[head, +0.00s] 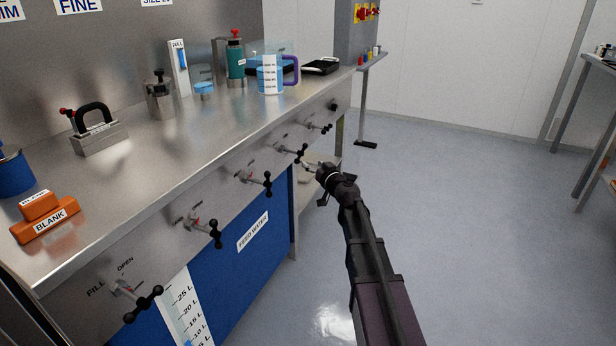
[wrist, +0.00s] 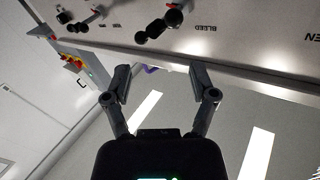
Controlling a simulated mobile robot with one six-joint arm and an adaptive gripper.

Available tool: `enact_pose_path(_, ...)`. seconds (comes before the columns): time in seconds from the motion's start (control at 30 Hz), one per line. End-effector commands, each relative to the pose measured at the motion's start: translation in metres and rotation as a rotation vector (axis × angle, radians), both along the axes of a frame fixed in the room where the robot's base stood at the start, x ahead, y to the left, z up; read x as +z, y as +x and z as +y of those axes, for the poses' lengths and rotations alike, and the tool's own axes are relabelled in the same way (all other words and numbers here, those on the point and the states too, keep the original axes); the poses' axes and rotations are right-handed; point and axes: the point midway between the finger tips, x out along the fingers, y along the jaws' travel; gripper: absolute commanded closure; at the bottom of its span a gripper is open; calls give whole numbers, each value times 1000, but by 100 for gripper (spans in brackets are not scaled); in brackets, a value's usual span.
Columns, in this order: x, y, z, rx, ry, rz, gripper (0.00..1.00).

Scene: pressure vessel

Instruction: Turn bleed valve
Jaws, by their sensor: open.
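In the wrist view, the bleed valve handle (wrist: 160,25), a bar with black ball ends, sticks out from the steel panel. Its BLEED label (wrist: 204,28) reads upside down beside it. In the head view, it appears to be the valve handle (head: 296,153) nearest my gripper, though its label is not readable there. My gripper (head: 316,170) is just right of and below that handle. In the wrist view, my gripper (wrist: 162,84) has its two fingers spread, with nothing between them. The handle lies beyond the fingertips, apart from them.
Similar valve handles (head: 258,182) line the bench front on both sides. Above them is the steel bench top (head: 150,135) with several items, including a purple-handled jug (head: 270,75). A blue feed water tank (head: 235,250) stands below.

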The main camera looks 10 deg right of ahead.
Motion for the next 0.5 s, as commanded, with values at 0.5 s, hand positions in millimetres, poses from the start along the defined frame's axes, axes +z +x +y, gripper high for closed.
enact_pose_path(0.5,16,-47,0,72,-20,33,26)
